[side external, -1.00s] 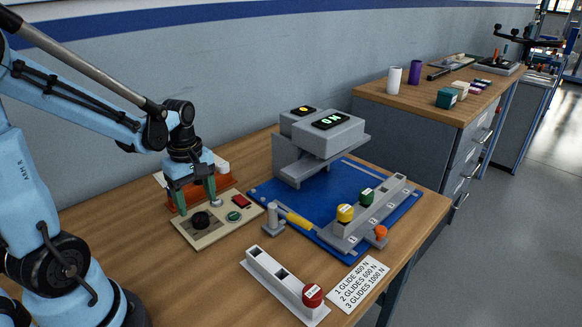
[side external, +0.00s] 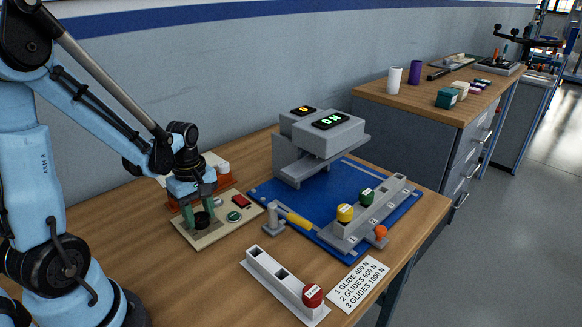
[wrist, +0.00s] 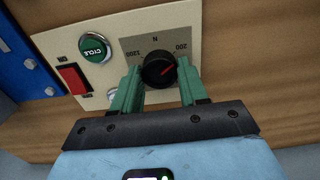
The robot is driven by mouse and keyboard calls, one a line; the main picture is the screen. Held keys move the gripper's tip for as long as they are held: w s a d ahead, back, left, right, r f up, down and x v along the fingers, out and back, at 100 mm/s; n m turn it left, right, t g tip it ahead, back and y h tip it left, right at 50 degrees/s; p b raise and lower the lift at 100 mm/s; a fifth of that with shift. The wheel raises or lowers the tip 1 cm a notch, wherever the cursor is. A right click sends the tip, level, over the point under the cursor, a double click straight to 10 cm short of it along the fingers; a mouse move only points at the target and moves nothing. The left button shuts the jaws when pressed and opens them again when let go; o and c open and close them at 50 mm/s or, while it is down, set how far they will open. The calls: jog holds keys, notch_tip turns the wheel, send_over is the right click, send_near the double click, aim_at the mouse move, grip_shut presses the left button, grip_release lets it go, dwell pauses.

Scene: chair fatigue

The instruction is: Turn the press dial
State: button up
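The press dial is a round black knob (wrist: 157,72) on a beige control panel (wrist: 200,20). Its red pointer mark lies toward the 200 side of a grey scale marked 200, 1200 and N. In the side view the dial (side external: 202,221) is partly hidden by my gripper (side external: 200,208). The grey press (side external: 322,135) stands behind on a blue base, with lit displays on top.
The panel also carries a green round button (wrist: 95,47) and a red switch (wrist: 73,79). An orange and white box (side external: 210,168) stands close behind my gripper. A grey holder with a red-topped piece (side external: 313,294) lies in front. Bare wood lies left of it.

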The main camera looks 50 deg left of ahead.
jog(key=c, duration=0.6)
jog(key=shift+o, duration=0.2)
jog(key=m, duration=0.3)
jog(key=shift+m, duration=0.4)
jog(key=m, duration=0.4)
jog(key=shift+m, duration=0.3)
jog(key=m, duration=1.1)
jog(key=shift+m, duration=0.3)
